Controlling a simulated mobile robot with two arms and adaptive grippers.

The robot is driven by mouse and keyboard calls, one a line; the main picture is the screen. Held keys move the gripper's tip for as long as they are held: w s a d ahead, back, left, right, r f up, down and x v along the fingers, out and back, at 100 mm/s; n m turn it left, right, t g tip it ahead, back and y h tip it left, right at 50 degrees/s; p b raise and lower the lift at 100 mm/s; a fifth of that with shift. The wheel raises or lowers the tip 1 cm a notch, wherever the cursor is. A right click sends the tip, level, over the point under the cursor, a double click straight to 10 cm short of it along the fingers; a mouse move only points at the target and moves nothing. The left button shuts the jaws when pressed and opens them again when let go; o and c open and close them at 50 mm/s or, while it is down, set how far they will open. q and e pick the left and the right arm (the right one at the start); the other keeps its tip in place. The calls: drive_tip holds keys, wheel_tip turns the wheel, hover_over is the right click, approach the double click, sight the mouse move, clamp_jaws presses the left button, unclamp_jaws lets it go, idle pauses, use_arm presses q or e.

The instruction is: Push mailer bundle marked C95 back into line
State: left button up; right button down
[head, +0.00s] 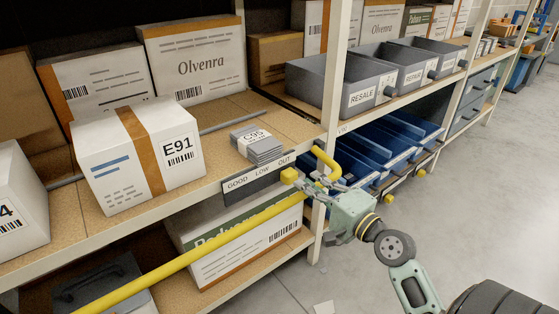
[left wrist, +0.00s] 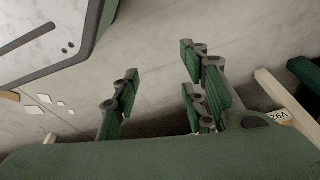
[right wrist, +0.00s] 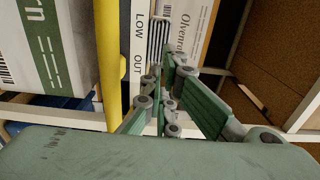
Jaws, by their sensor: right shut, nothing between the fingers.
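The grey mailer bundle marked C95 (head: 258,145) lies flat on the upper shelf (head: 225,116), close to its front edge and just behind the GOOD / LOW / OUT label strip (head: 258,173). The bundle's striped edge also shows in the right wrist view (right wrist: 159,38), beyond the fingers. My right gripper (head: 319,183) is in front of the shelf, by the post, to the right of the bundle and apart from it. Its fingers are shut and empty in the right wrist view (right wrist: 165,80). My left gripper (left wrist: 160,75) is open and empty over the floor, outside the head view.
A white carton marked E91 (head: 142,160) stands left of the bundle, and an Olvenra carton (head: 199,66) stands behind. A yellow rail (head: 205,246) runs along the shelf front. A rack post (head: 333,75) and grey RESALE bin (head: 320,85) are to the right.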

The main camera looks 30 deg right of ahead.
sight(272, 156)
drive_tip(key=w, duration=0.8)
drive_tip(key=w+a, duration=0.1)
drive_tip(key=w, duration=0.2)
drive_tip(key=shift+w, duration=0.4)
use_arm(q)
drive_tip(key=shift+s+f, duration=0.25)
drive_tip(key=shift+f, duration=0.3)
use_arm(e)
drive_tip(key=shift+w+f, duration=0.1)
drive_tip(key=shift+w, duration=0.35)
drive_tip(key=shift+w+a, duration=0.1)
drive_tip(key=shift+w, duration=0.2)
drive_tip(key=w, duration=0.5)
drive_tip(key=shift+w+a, duration=0.2)
drive_tip(key=shift+w, duration=0.3)
use_arm(q)
drive_tip(key=shift+w, duration=0.15)
use_arm(e)
drive_tip(key=shift+s, duration=0.1)
